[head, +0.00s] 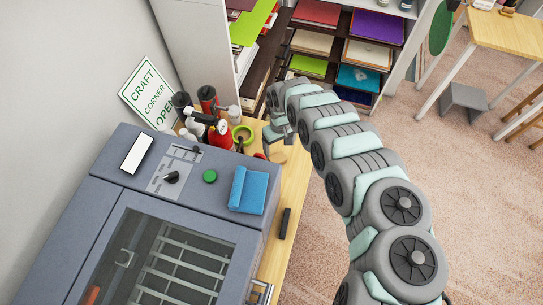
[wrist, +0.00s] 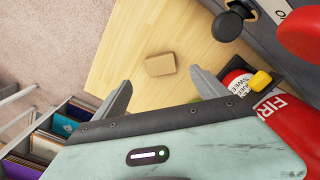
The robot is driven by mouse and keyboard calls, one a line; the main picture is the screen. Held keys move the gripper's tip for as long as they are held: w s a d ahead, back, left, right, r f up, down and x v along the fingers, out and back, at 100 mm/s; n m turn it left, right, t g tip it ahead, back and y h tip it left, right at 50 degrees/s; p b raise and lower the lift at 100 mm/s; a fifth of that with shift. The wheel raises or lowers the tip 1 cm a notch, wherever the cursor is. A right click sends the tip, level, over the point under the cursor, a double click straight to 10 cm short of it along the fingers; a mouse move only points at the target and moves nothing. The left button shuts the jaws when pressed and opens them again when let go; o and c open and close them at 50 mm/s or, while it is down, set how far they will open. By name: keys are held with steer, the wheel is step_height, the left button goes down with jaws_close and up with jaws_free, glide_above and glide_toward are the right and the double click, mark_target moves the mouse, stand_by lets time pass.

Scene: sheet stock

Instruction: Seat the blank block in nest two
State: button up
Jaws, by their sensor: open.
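A small plain tan block, which looks like the blank block, lies on the light wooden tabletop in the wrist view (wrist: 160,65). My gripper (wrist: 161,78) is open, with its two grey fingers spread wide and the block beyond their tips, roughly centred between them. Nothing is held. In the head view my gripper (head: 273,140) is low over the wooden bench, beyond the grey machine. I cannot make out nest two in either view.
A grey machine (head: 110,160) with a glass-fronted lid and a blue pad (head: 248,190) fills the left. Red extinguisher-like bottles (head: 222,134) and a green tape roll (head: 242,134) crowd the bench by my gripper. Shelves of coloured sheets (head: 345,50) stand behind.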

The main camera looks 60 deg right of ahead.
glide_above(278, 160)
steer(key=shift+s+d+f, duration=0.15)
steer(key=shift+f, duration=2.05)
steer(key=shift+f+b, duration=1.45)
steer(key=shift+f, duration=1.15)
steer(key=shift+c, duration=0.5)
steer(key=c, duration=1.5)
steer(key=shift+o, duration=0.2)
steer(key=shift+r, duration=0.15)
